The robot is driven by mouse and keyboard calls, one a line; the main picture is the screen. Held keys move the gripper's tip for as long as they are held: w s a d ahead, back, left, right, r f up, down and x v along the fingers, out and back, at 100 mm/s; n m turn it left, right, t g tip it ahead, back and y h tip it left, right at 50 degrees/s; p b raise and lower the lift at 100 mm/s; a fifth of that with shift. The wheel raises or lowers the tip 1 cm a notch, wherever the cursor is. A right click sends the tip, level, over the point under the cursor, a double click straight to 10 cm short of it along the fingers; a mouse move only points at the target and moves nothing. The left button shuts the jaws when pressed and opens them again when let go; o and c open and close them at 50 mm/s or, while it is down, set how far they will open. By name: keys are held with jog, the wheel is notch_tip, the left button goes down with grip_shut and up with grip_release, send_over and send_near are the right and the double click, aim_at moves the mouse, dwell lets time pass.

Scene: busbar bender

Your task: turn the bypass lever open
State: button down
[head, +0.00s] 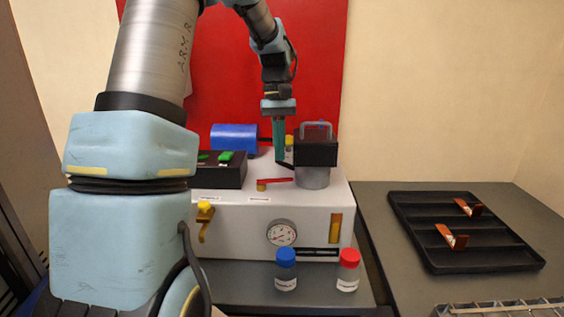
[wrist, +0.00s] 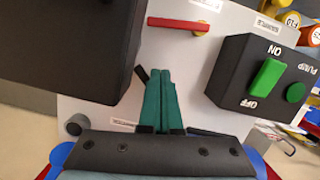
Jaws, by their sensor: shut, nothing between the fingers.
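A red lever (head: 275,181) on a brass hub lies flat along the white machine top (head: 235,203). It also shows in the wrist view (wrist: 178,24), with its brass end at the right. The labels near it are too small to read, so I cannot confirm that it is the bypass lever. My gripper (head: 281,160) points down with its green fingers shut and empty, behind the red lever and left of the grey cylinder. In the wrist view the fingertips (wrist: 160,74) are apart from the red lever. A thin black bar (wrist: 141,75) shows beside the fingertips, partly hidden by them.
A black block (head: 316,151) on the grey cylinder (head: 312,177) stands close right of my gripper. A black switch box (wrist: 262,80) with green controls is on the other side. A yellow lever (head: 204,218) and a gauge (head: 282,233) are on the front. Two capped bottles stand before it.

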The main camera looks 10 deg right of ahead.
jog(key=shift+x, duration=0.95)
jog(key=s+p, duration=0.1)
jog(key=s, duration=0.1)
jog(key=shift+s, duration=0.3)
jog(key=shift+s+f, duration=0.1)
jog(key=shift+s, duration=0.6)
jog(key=shift+s, duration=0.1)
jog(key=shift+s+d+m+p, duration=0.15)
jog(key=shift+s+m+p, duration=0.6)
jog(key=shift+m, duration=0.05)
jog(key=shift+s+f+m+y, duration=0.1)
jog(key=shift+m+y, duration=0.2)
jog(key=shift+m, duration=0.1)
